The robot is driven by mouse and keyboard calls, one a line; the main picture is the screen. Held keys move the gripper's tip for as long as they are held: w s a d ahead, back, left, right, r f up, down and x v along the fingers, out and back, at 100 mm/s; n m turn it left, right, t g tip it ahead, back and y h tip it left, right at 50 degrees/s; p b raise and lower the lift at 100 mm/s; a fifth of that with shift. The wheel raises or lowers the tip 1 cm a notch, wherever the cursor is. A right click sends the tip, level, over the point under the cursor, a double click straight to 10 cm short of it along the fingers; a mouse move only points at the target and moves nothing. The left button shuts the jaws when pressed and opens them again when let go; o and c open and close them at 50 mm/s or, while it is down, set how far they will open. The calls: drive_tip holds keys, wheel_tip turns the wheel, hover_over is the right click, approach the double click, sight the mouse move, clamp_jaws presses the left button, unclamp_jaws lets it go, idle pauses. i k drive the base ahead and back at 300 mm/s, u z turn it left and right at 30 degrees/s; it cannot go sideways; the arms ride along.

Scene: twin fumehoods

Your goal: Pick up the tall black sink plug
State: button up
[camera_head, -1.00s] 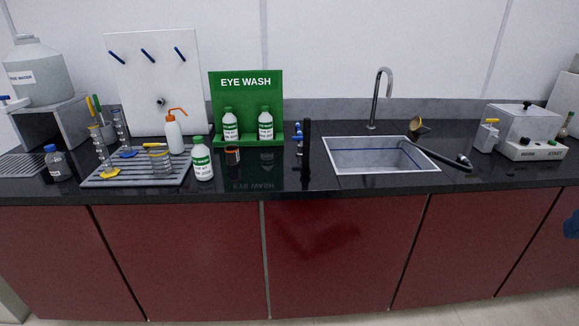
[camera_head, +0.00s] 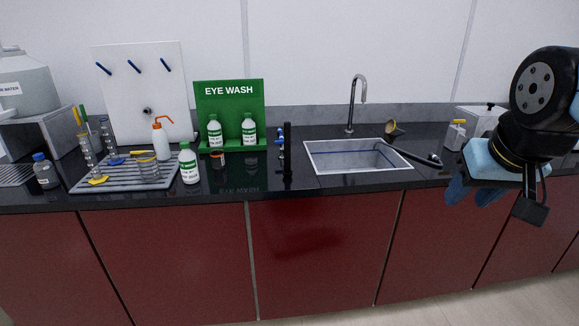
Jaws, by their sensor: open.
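The tall black sink plug (camera_head: 288,153) stands upright on the black worktop, left of the sink (camera_head: 318,165). It looks like a thin black tube. My gripper (camera_head: 470,194) is at the right side of the view, in front of the counter edge. Its blue fingers point down and look open, with nothing seen between them. It is well to the right of the plug and apart from it.
A green eye wash stand (camera_head: 230,92) with white bottles is further left. A tall faucet (camera_head: 354,100) rises behind the sink. A black hose-like handle (camera_head: 415,156) lies over the sink's right edge.

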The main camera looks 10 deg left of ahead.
sight(288, 172)
drive_tip(key=i, duration=1)
